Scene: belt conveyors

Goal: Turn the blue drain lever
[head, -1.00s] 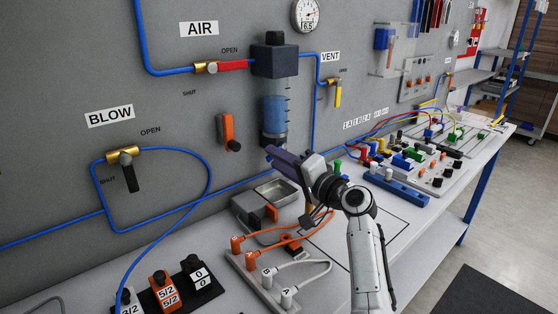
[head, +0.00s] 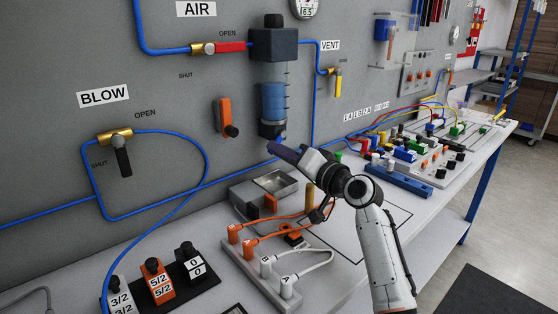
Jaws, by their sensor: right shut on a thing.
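The filter unit (head: 274,44) hangs on the grey panel, with a clear bowl (head: 272,100) holding blue liquid. A small blue piece, the drain lever (head: 281,139), shows just under the bowl's dark bottom. My right gripper (head: 274,147) reaches up from the lower right, its dark jaws shut on the drain lever. The jaws hide most of the lever, so its exact angle cannot be told. My left gripper is not in view.
An orange-and-black switch (head: 227,118) sits on the panel left of the bowl. A metal tray (head: 276,183) and orange and white hoses (head: 285,235) lie below my gripper. A red-handled AIR valve (head: 230,47) and a yellow VENT lever (head: 338,86) are nearby.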

